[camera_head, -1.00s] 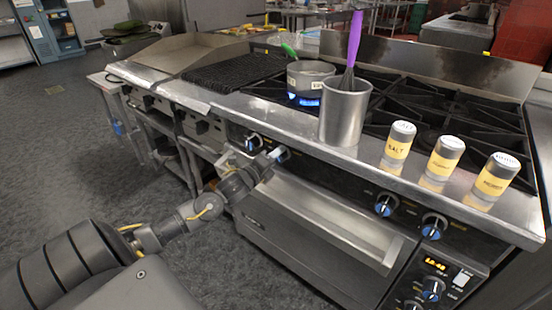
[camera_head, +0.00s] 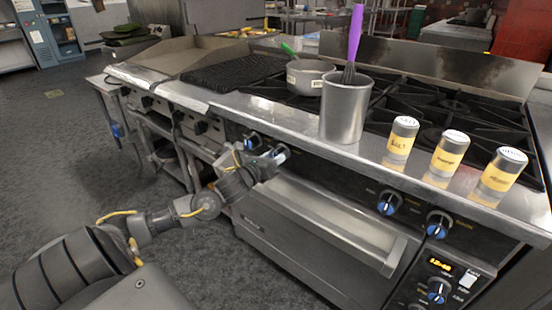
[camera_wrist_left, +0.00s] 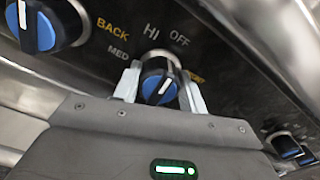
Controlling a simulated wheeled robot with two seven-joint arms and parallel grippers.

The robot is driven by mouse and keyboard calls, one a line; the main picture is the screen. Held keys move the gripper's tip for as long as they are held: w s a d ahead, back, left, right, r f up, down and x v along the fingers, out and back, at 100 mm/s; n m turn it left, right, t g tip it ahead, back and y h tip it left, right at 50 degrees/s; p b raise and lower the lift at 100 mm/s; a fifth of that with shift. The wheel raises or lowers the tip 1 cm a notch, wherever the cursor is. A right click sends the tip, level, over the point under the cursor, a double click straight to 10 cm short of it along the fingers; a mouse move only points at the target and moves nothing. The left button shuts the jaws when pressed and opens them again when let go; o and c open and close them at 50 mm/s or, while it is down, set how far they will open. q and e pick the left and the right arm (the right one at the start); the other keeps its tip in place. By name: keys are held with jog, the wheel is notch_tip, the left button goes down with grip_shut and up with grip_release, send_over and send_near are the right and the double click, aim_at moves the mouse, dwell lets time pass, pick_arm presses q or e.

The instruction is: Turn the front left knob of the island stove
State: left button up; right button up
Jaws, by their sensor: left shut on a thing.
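The island stove (camera_head: 330,205) fills the middle and right of the head view. My left gripper (camera_head: 274,160) is at its front panel. In the wrist view its two fingers (camera_wrist_left: 158,90) sit on either side of a blue and black knob (camera_wrist_left: 152,80) and are shut on it. The knob's white line points up and slightly right, toward the OFF mark. A yellow label at its right is partly hidden. Another knob (camera_wrist_left: 38,28), beside the BACK label, is to the left; in the head view it (camera_head: 252,140) is just left of the gripper. My right gripper is not in view.
A pot (camera_head: 305,76) stands on the burners, with no flame visible under it. A metal canister (camera_head: 344,112) with a purple-handled whisk and three shakers (camera_head: 449,152) stand along the front ledge. The oven handle (camera_head: 335,222) juts out below. The floor at left is clear.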

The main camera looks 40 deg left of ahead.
pick_arm(q)
jog(key=shift+f+m, duration=0.1)
jog(key=shift+m, duration=0.4)
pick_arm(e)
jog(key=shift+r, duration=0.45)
pick_arm(q)
jog(key=o, duration=1)
jog(key=shift+c, duration=0.2)
jog(key=s, duration=1)
jog(key=shift+s+d, duration=0.15)
jog(key=shift+s, duration=0.25)
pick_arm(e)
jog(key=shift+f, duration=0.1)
